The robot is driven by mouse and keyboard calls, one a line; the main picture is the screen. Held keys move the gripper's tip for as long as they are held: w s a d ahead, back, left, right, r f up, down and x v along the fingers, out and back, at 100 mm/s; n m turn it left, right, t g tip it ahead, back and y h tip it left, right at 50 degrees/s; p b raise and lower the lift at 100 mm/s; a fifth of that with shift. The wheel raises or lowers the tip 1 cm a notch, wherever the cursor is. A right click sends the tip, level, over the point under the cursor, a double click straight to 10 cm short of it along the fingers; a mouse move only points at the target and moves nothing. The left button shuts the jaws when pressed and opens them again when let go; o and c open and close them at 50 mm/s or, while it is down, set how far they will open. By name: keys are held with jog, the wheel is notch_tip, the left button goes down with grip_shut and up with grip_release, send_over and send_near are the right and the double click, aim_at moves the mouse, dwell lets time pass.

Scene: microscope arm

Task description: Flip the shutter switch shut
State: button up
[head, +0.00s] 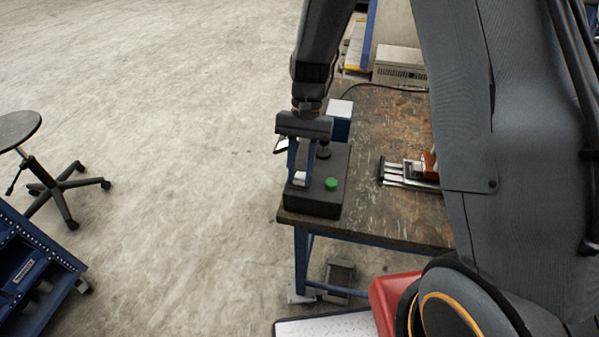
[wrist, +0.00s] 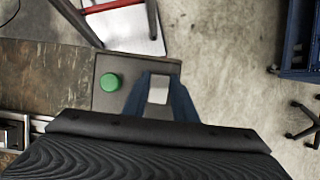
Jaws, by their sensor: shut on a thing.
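A dark control box (head: 314,205) sits at the near left corner of the workbench. It has a green round button (head: 331,184) on top, which also shows in the wrist view (wrist: 111,82). My gripper (head: 297,172) points down over the box's left side, left of the green button. In the wrist view its two blue fingers (wrist: 159,84) are closed on a small pale block, apparently the shutter switch (wrist: 158,95). The pale piece also shows between the fingers in the head view (head: 300,178). The switch's base and its tilt are hidden by the fingers.
A dark knob (head: 323,151) stands on the box behind the button. A blue and white block (head: 340,112) is behind the box. A metal fixture (head: 405,172) lies to the right on the workbench (head: 375,125). Open floor lies left of the bench.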

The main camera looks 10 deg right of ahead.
jog(key=o, duration=1)
jog(key=shift+o, duration=0.2)
jog(key=b+v, duration=0.2)
jog(key=v, duration=0.5)
jog(key=shift+r, duration=0.4)
jog(key=shift+w, duration=0.15)
jog(key=s+d+n+t+h+b, duration=0.1)
jog(key=s+d+n+t, duration=0.3)
jog(key=s+d, duration=0.6)
jog(key=shift+s+d+r+t+h, duration=0.25)
jog(key=shift+s+d+t+h, duration=0.05)
jog(key=shift+d+t, duration=0.6)
